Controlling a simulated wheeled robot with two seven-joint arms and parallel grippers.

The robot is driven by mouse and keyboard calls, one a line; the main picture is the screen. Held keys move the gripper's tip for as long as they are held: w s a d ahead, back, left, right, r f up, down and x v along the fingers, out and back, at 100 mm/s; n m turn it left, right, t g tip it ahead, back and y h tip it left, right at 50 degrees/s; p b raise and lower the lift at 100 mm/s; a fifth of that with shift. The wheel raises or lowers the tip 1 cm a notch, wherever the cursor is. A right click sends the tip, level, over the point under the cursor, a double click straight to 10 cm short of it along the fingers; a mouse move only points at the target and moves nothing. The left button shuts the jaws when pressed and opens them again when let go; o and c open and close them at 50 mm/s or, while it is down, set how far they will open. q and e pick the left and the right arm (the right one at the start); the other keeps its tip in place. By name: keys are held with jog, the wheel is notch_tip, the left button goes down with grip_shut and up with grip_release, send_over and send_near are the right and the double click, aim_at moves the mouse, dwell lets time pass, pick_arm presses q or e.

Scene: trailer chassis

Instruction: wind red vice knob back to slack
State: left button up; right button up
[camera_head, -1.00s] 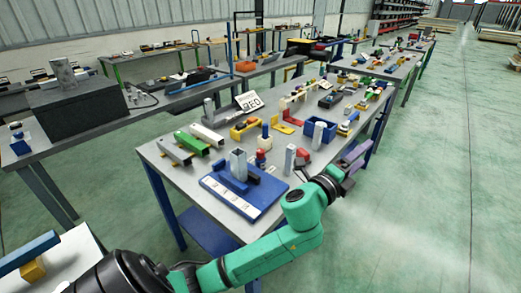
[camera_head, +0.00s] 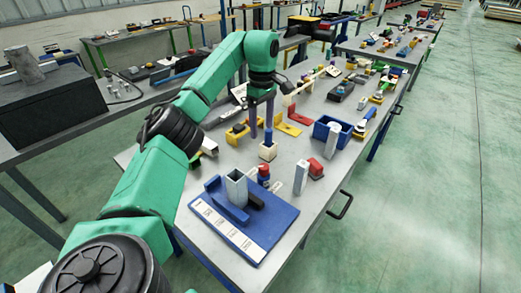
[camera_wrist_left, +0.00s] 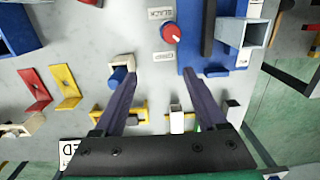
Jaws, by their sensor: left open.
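The red vice knob (camera_head: 263,171) stands beside the blue vice base (camera_head: 272,229), behind its black handle-like bar. In the left wrist view the round red knob (camera_wrist_left: 171,32) carries a white mark and sits between two small white labels (camera_wrist_left: 160,13), one reading like "SLACK". A grey square tube (camera_head: 236,188) stands upright against the blue jaw. My left gripper (camera_head: 261,135) is open and points down over the table, behind the knob and apart from it. In the wrist view its two fingers (camera_wrist_left: 160,76) are spread with nothing between the tips. My right gripper is not seen.
A blue post in a cream block (camera_head: 268,151) stands close by the left fingertips. A grey upright block (camera_head: 301,177), a red block (camera_head: 316,168) and a blue bin (camera_head: 328,131) are to the right. Yellow and red brackets (camera_head: 288,128) lie behind.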

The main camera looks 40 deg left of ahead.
aim_at(263, 165)
pick_arm(q)
jog(key=s+d+f, duration=0.1)
jog(key=f, duration=0.2)
jog(key=s+d+f+p, duration=0.1)
jog(key=f, duration=0.2)
jog(key=s+d+f, duration=0.1)
jog(key=f, duration=0.3)
jog(key=shift+d+p, duration=0.2)
jog(key=shift+p, duration=0.1)
jog(key=shift+w+a+f, duration=0.1)
jog(key=shift+w+f, duration=0.05)
jog(key=shift+f, duration=0.3)
jog(key=shift+w+a+f, duration=0.1)
jog(key=shift+f, duration=0.35)
jog(key=shift+s+d+r, duration=0.1)
jog(key=shift+s+d, duration=0.05)
jog(key=shift+s+d+r, duration=0.1)
jog(key=shift+d+r, duration=0.05)
jog(key=shift+c, duration=0.9)
jog(key=c, duration=0.6)
grip_shut()
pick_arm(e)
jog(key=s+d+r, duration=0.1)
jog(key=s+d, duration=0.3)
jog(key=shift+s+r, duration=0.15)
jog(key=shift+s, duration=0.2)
